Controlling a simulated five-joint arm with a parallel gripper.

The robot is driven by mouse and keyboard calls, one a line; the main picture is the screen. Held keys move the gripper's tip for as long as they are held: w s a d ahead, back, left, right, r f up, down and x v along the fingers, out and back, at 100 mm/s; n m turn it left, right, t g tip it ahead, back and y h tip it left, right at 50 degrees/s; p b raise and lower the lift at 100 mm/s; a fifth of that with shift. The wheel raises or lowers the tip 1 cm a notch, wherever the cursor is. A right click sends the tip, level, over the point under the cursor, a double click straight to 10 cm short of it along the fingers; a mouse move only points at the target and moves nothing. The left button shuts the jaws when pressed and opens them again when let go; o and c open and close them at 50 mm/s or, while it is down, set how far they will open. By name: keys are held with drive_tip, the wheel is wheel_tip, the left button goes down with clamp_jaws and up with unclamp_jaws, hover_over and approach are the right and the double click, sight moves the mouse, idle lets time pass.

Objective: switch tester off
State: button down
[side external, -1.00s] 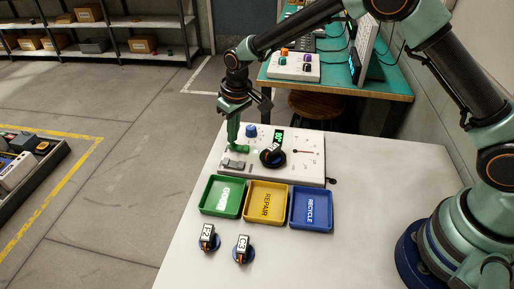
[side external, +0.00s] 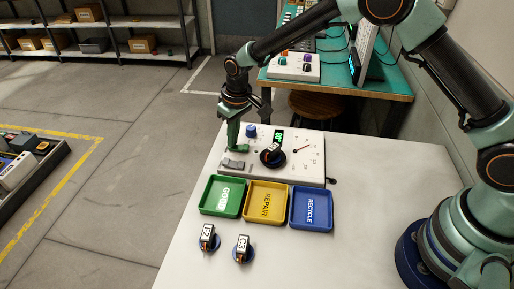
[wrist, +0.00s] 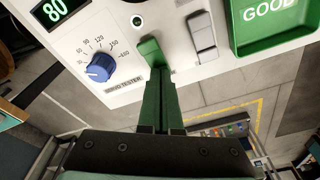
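The servo tester (side external: 312,170) is a white box at the back of the white table, with a lit green display, a blue knob (side external: 251,131) and a grey rocker switch (side external: 233,164). The wrist view shows the display (wrist: 54,9) reading 80, the knob (wrist: 100,68) and the grey switch (wrist: 202,38). My gripper (side external: 233,145) points down over the tester's left side, behind the grey switch. In the wrist view its fingers (wrist: 158,72) are together, between knob and grey switch. A brighter green piece (wrist: 150,51) is at their tips; I cannot tell whether they touch it.
A labelled servo (side external: 274,150) sits on the tester. Green (side external: 221,213), yellow (side external: 266,219) and blue (side external: 311,226) trays stand in front. Two servos, F2 (side external: 207,237) and C3 (side external: 242,249), stand nearer.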

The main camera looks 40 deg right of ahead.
drive_tip(key=shift+r, duration=3.45)
drive_tip(key=s+d+r+m+t, duration=0.2)
drive_tip(key=s+d+r, duration=0.8)
drive_tip(key=r, duration=0.4)
drive_tip(key=s+d+t, duration=0.1)
drive_tip(key=s+d, duration=0.2)
drive_tip(key=s, duration=0.3)
drive_tip(key=s+d+m, duration=0.1)
drive_tip(key=s+d, duration=0.2)
drive_tip(key=s, duration=0.3)
drive_tip(key=shift+s+d+r+t+h, duration=0.15)
drive_tip(key=shift+s+d+t+h, duration=0.15)
drive_tip(key=shift+s+t, duration=0.1)
